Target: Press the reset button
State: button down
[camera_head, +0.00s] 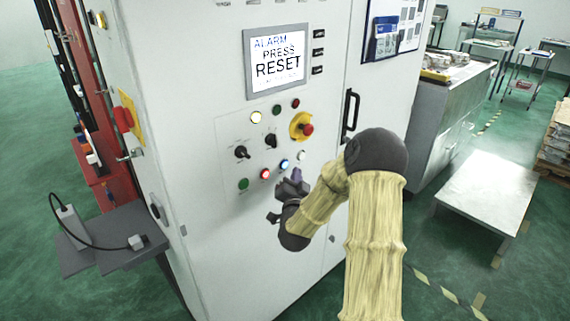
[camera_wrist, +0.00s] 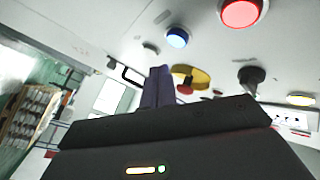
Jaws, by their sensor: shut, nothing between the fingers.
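The control panel (camera_head: 225,145) is on the front of a white cabinet. It has a blue button (camera_head: 284,165), a red button (camera_head: 265,174), a white button (camera_head: 301,156) and a green button (camera_head: 243,185) in a slanting row; their labels are too small to read. The screen (camera_head: 276,58) says "ALARM PRESS RESET". My gripper (camera_head: 297,175) is shut and empty, its purple fingers just below the white button and right of the blue one. In the wrist view, the shut fingers (camera_wrist: 157,87) stand below the blue button (camera_wrist: 177,37), apart from it in the picture; the red button (camera_wrist: 241,12) is to the upper right.
A red emergency stop on a yellow plate (camera_head: 301,126) and black selector knobs (camera_head: 242,152) sit above the button row. A black door handle (camera_head: 350,113) is right of the panel. A grey shelf (camera_head: 115,239) juts out at left. A low pale table (camera_head: 487,187) stands right.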

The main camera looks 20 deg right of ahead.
aim_at(288, 163)
jog(key=shift+w+a, duration=0.2)
jog(key=shift+w, duration=0.3)
jog(key=shift+w+a, duration=0.15)
jog(key=shift+w, duration=0.3)
dwell(1.3)
jog(key=shift+w+a+b, duration=0.15)
jog(key=shift+w+b, duration=0.2)
jog(key=shift+b, duration=0.05)
jog(key=shift+w+a, duration=0.15)
jog(key=shift+w, duration=0.3)
dwell(0.8)
jog(key=shift+s+b, duration=0.25)
jog(key=shift+b, duration=0.05)
jog(key=shift+s+d+b, duration=0.25)
jog(key=shift+s+b, duration=0.05)
jog(key=shift+s, duration=0.3)
jog(key=shift+s+d+b, duration=0.25)
jog(key=shift+s+d, duration=0.05)
jog(key=shift+s, duration=0.5)
jog(key=shift+s+d+b, duration=0.25)
jog(key=shift+s+b, duration=0.05)
jog(key=shift+s, duration=0.45)
jog(key=shift+s+d+b, duration=0.25)
jog(key=shift+s+d, duration=0.05)
jog(key=shift+s, duration=0.5)
